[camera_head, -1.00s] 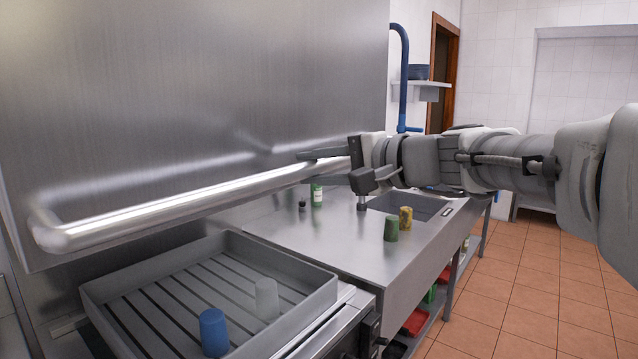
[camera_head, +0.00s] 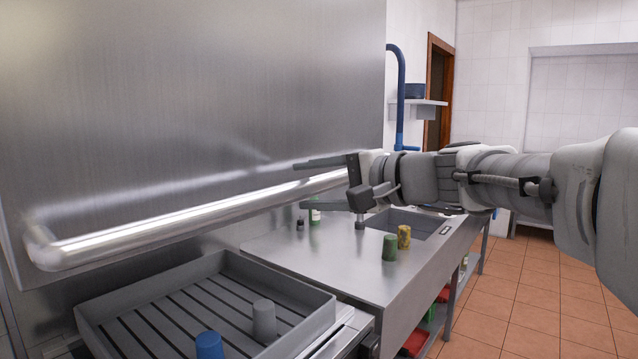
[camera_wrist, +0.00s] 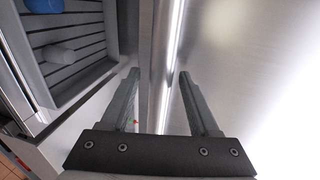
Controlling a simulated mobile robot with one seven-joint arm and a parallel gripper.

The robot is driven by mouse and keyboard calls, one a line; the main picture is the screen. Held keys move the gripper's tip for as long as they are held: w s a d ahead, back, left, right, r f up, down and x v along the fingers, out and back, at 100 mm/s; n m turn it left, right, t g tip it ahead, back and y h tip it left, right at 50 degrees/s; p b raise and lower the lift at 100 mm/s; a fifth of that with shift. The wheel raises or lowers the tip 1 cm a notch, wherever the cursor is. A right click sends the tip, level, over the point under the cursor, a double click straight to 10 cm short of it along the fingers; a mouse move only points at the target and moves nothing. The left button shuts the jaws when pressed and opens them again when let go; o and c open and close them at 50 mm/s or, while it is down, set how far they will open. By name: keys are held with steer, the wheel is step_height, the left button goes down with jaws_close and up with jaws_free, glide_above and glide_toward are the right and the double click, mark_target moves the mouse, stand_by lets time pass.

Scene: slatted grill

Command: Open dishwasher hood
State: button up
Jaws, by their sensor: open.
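The dishwasher hood (camera_head: 190,100) is a large brushed-metal panel filling the upper left of the head view. It is up above the tray, with a gap under its lower edge. Its long, shiny bar handle (camera_head: 200,218) runs across its lower front. My gripper (camera_head: 318,184) is open at the right part of the handle, one finger above the bar and one below. In the wrist view the handle (camera_wrist: 172,50) passes as a bright strip between the two open fingers (camera_wrist: 158,75). Whether either finger touches the bar cannot be told.
A grey slatted tray (camera_head: 325,305) below the hood holds a blue cup (camera_head: 209,346) and a grey cup (camera_head: 264,320). Tiled floor (camera_head: 500,310) is clear at right.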

steer(key=v, duration=1.7)
steer(key=shift+d, duration=0.15)
steer(key=shift+s, duration=0.1)
steer(key=s+a+f+n+g+h+p, duration=0.1)
steer(key=s+a+f+g+h+p, duration=0.2)
steer(key=f, duration=0.4)
steer(key=s+f+n+g+h, duration=0.1)
steer(key=s+f+n+h, duration=0.15)
steer(key=s+f, duration=0.35)
steer(key=s+d+f+n+h+p, duration=0.2)
steer(key=s+d+f+n+h, duration=0.2)
steer(key=f+h, duration=0.3)
steer(key=shift+s+d+f, duration=0.2)
steer(key=shift+s+f, duration=0.05)
steer(key=shift+f, duration=0.9)
